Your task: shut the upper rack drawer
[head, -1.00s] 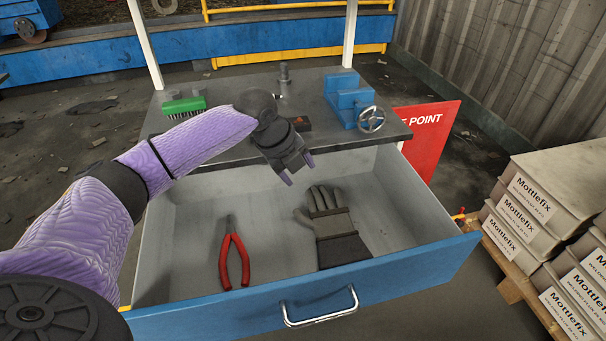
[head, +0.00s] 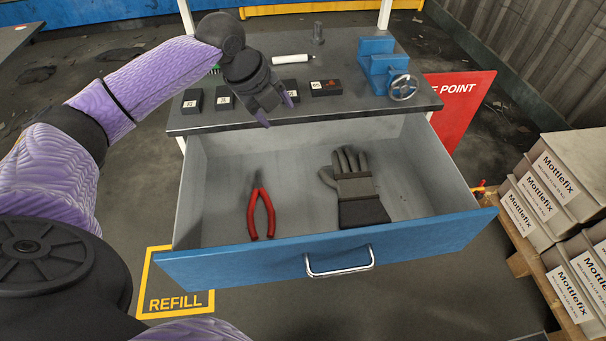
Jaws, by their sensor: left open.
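The upper rack drawer (head: 420,240) is pulled out from under the dark bench top, with a blue front and grey inner walls. Its silver bar handle (head: 339,264) is on the front face. Red-handled pliers (head: 261,212) and a grey glove (head: 354,187) lie apart on its floor. My left gripper (head: 278,111) is open and empty, above the back left part of the drawer at the bench top's front edge, well away from the handle. My right gripper is not in view.
The bench top (head: 420,97) carries a blue vise (head: 378,66), several small black blocks (head: 325,88) and a white cylinder (head: 293,59). A red sign (head: 462,105) stands right of it. Boxes on a pallet (head: 545,190) stand at the right. Floor marked REFILL (head: 176,285) is clear.

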